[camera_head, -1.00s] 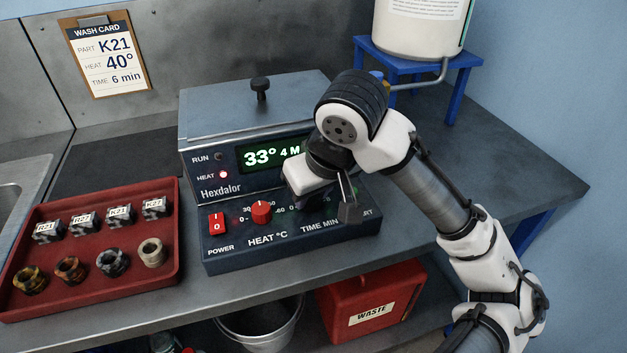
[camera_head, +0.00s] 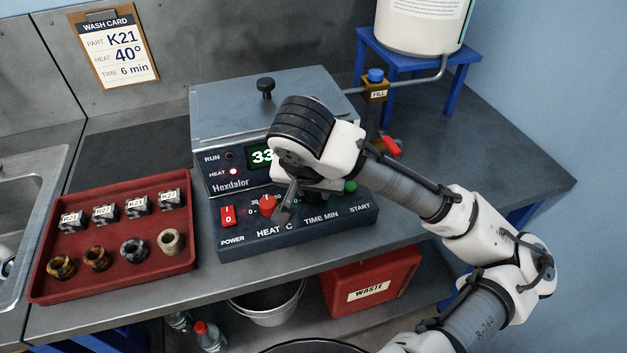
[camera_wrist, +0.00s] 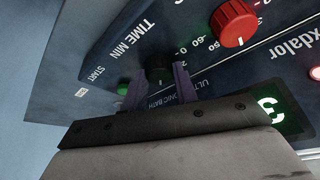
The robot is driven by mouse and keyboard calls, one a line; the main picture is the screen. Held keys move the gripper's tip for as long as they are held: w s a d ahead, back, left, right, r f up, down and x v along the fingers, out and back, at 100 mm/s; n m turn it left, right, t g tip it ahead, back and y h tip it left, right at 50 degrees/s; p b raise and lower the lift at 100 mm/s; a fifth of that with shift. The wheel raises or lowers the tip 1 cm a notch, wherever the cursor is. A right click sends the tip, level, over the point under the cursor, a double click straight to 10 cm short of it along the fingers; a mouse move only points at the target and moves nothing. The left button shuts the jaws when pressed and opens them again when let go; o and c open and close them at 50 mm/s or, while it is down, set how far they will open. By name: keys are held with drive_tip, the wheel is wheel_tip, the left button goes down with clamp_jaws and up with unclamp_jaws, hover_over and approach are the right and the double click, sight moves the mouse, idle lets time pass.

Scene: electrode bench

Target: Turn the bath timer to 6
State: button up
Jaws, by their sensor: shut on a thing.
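The bath timer (camera_wrist: 158,72) is a dark knob on the sloping front panel of the Hexdalor bath (camera_head: 245,236). In the wrist view it sits between the two fingers of my gripper (camera_wrist: 160,88), which is shut on it. Its pointer and scale cannot be read. In the head view my wrist and hand hide the timer. The bath's display (camera_head: 259,156) shows a green 33; the rest is covered. The wash card (camera_head: 114,47) reads part K21, heat 40°, time 6 min.
The red heat knob (camera_head: 268,205) is left of the timer and the green start button (camera_head: 350,187) right. A red power switch (camera_head: 228,215) is at the panel's left. A red tray (camera_head: 120,287) holds several labelled blocks and rings. A fill valve (camera_head: 376,86) stands behind.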

idle(0.4)
drive_tip(key=o, duration=1)
drive_tip(key=v, duration=1.3)
drive_tip(key=shift+s+a+r+p, duration=0.1)
drive_tip(key=shift+r+p, duration=0.25)
drive_tip(key=shift+r, duration=0.05)
